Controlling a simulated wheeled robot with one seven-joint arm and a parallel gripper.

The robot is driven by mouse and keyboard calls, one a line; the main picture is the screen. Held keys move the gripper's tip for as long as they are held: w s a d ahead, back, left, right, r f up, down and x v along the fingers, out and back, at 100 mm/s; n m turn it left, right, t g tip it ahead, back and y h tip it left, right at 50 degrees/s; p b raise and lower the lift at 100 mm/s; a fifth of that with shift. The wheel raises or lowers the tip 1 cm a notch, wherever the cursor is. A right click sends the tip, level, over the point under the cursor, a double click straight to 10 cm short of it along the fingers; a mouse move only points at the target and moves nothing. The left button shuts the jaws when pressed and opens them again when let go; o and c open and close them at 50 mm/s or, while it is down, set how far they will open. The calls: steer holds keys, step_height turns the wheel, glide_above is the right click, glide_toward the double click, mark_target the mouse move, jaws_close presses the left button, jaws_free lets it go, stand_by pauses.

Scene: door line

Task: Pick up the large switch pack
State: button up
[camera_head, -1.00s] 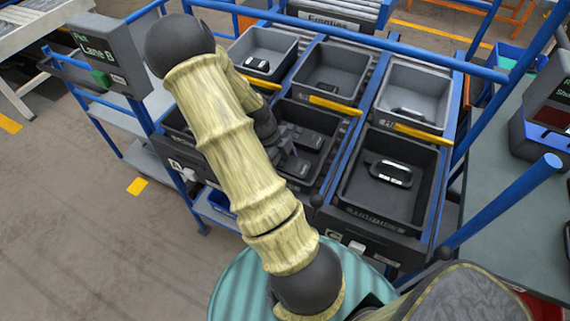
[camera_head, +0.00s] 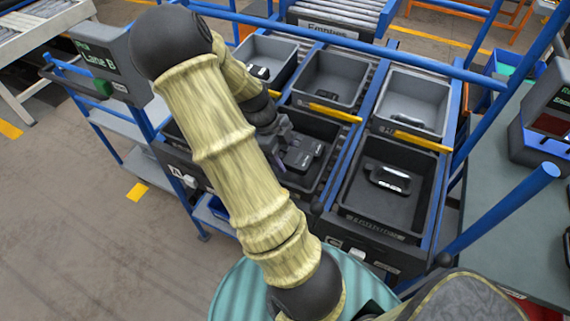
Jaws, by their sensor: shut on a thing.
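My gripper (camera_head: 283,148) reaches into the front middle bin (camera_head: 330,183), with its jaws partly hidden behind my arm. It is shut on a dark grey switch pack (camera_head: 305,154), a boxy piece that shows just right of the jaws. Whether the pack still touches the bin floor or hangs above it is hard to tell. Other dark contents of this bin are mostly hidden by the gripper and arm.
The front right bin (camera_head: 349,215) holds a black piece with a light face (camera_head: 388,179). Three grey bins stand behind, including the back middle bin (camera_head: 311,73). Blue rails (camera_head: 430,64) and posts frame the rack. A Lane B display (camera_head: 103,65) stands at left.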

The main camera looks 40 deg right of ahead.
mark_target(289, 154)
steer(key=shift+r, duration=1.6)
